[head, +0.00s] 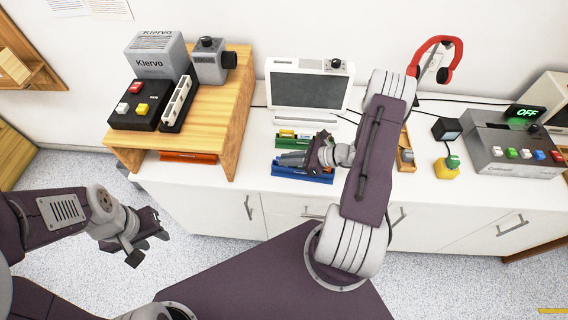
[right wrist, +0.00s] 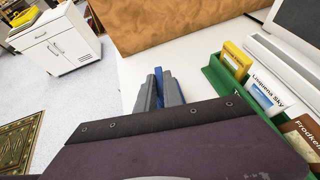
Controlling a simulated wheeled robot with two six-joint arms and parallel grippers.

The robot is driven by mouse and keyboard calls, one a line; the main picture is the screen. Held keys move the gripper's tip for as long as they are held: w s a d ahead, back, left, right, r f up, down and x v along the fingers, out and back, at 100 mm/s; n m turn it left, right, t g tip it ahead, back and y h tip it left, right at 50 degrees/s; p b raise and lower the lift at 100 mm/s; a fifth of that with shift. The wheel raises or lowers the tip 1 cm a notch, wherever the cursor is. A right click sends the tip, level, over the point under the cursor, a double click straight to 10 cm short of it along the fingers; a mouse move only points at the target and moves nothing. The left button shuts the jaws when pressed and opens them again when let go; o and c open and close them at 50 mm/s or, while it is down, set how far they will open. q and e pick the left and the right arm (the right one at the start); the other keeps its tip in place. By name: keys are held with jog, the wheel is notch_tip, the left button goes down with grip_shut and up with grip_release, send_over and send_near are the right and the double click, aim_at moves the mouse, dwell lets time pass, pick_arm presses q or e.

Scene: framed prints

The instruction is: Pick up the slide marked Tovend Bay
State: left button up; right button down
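My right gripper (head: 288,160) is low over the blue rack (head: 303,174) on the white counter. In the right wrist view its fingers (right wrist: 162,92) are close together, with a strip of blue showing between and beyond them. I cannot tell whether they hold anything. I can read no Tovend Bay label. My left gripper (head: 148,242) is apart from the counter, open and empty.
A light box with a dark screen (head: 306,88) stands behind the racks. A wooden stand (head: 226,110) with a Klervo box (head: 158,56) is to the left. A grey console (head: 512,150), a yellow block (head: 446,170) and red headphones (head: 436,52) are to the right.

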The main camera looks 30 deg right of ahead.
dwell(0.3)
notch_tip(320, 180, up, 10)
jog(key=shift+p, duration=0.35)
